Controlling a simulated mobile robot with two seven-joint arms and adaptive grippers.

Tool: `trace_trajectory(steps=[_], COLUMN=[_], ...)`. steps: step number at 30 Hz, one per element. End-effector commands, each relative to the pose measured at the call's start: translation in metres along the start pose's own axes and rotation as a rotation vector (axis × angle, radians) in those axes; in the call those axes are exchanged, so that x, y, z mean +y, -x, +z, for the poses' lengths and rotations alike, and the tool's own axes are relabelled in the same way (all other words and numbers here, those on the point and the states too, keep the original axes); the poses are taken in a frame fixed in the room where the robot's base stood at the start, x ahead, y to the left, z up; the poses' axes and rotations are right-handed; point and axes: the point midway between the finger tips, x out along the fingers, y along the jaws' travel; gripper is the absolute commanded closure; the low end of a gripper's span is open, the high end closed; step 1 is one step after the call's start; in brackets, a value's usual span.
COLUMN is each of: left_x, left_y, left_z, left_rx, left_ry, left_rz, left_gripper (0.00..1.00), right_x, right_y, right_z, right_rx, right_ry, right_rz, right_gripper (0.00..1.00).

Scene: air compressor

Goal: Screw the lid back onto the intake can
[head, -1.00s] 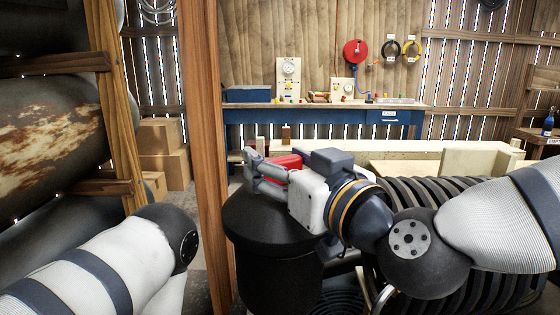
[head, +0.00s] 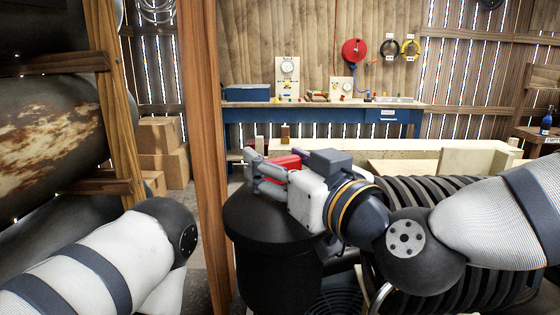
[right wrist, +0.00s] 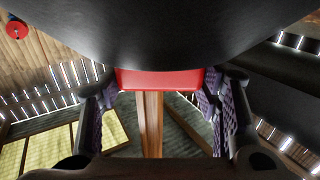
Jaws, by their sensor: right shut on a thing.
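The black intake can (head: 278,275) stands upright in front of me, with its wide black lid (head: 262,226) on top. Whether the lid is seated in the threads cannot be seen. My right gripper (head: 256,172) lies low over the lid, coming in from the right, and is shut on a red handle (head: 287,161). In the right wrist view, the red handle (right wrist: 160,78) sits between the purple finger pads of my right gripper (right wrist: 162,112), against the black lid surface (right wrist: 170,35). My left arm shows at the left; its gripper is out of view.
A wooden post (head: 203,150) rises just left of the can. A black ribbed hose or coil (head: 430,190) lies to the right, behind my right arm. A blue workbench (head: 345,113) stands at the back wall. Cardboard boxes (head: 160,150) are stacked at the back left.

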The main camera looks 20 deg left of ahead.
Motion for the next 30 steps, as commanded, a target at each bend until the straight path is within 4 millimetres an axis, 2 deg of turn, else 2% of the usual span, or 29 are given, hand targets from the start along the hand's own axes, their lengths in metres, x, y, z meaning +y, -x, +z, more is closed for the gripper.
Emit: trace_trajectory(steps=[14, 30], left_x=[0.000, 0.000], left_y=[0.004, 0.001], left_z=[-0.003, -0.001], left_rx=[0.013, 0.003], left_ry=[0.000, 0.000], left_rz=[0.000, 0.000], left_gripper=[0.62, 0.62], right_x=[0.000, 0.000], right_y=[0.000, 0.000], right_z=[-0.001, 0.012], right_rx=[0.003, 0.001], right_ry=[0.002, 0.001], right_rz=[0.000, 0.001], right_gripper=[1.00, 1.00])
